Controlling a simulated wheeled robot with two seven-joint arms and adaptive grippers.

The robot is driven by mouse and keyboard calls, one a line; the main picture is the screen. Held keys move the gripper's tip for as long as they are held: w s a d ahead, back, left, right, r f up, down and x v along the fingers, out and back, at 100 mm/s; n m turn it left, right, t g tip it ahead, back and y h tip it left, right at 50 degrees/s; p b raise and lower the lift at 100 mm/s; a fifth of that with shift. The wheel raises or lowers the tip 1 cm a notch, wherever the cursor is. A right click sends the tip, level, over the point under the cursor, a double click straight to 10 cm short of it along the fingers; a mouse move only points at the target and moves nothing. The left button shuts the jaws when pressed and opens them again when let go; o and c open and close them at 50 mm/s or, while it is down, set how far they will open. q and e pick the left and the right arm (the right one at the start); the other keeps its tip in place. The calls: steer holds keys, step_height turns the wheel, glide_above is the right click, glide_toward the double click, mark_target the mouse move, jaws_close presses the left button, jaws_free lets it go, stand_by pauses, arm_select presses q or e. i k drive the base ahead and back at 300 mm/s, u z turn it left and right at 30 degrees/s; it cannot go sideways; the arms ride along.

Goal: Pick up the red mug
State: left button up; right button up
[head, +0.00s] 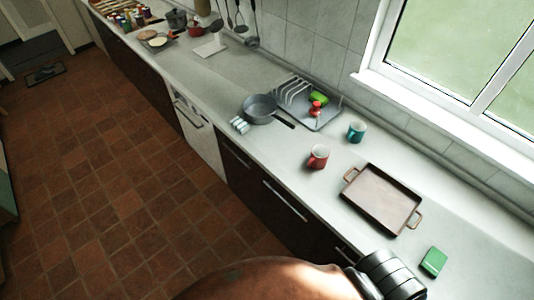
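The red mug (318,157) stands upright on the pale counter (285,180), near its front edge. A brown rectangular tray (382,199) with two handles lies to its right, and a teal mug (356,131) stands behind it to the right. Nothing touches the red mug. Neither of my grippers can be made out. A brown rounded shape and a black ribbed part at the bottom edge look like part of my own arm, well apart from the mug.
A grey pan (261,109) and a dish rack (305,104) holding green and red items stand left of the mug. A green box (433,262) lies at the lower right. Several pots and utensils are at the far left end. The counter around the mug is clear.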

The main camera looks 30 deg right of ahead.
mark_target(319, 154)
steer(key=u, duration=0.35)
steer(key=i, duration=1.7)
steer(key=z, duration=0.15)
